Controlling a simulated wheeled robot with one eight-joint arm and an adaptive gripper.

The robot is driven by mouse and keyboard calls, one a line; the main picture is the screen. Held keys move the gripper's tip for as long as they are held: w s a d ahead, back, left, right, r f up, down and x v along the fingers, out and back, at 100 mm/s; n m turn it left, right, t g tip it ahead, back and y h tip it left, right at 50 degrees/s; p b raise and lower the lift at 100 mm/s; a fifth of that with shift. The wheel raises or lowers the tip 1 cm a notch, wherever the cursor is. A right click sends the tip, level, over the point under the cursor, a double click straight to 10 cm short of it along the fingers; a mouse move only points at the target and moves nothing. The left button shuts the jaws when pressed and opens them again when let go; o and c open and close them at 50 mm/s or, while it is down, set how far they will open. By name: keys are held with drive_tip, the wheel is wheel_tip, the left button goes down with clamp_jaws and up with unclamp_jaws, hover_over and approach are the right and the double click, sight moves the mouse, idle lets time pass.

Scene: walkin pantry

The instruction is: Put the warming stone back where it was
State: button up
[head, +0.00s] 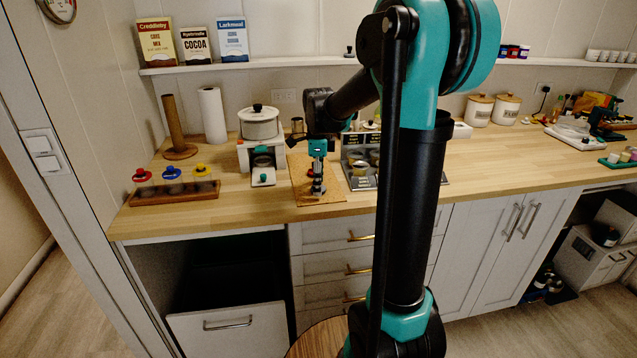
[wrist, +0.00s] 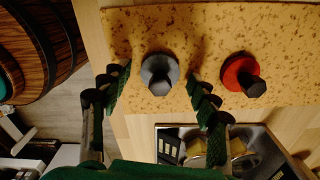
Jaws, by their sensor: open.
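A cork-like speckled board (head: 333,191) lies on the counter near its front edge. It also shows in the wrist view (wrist: 207,30). On it stand a grey round piece with a dark knob (wrist: 160,72) and a red round piece with a dark knob (wrist: 236,76). I cannot tell for sure which thing is the warming stone. My gripper (head: 318,180) points down over the board. In the wrist view my gripper (wrist: 157,84) is open, with one finger on each side of the grey piece; I cannot tell whether they touch it.
A dark metal rack with round items (head: 358,168) stands right beside the board. A white stand with a pot (head: 259,124) is to the left. A wooden tray with red, blue and yellow knobbed pieces (head: 174,193) is farther left.

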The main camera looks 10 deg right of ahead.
wheel_tip(320, 180, up, 12)
idle(0.5)
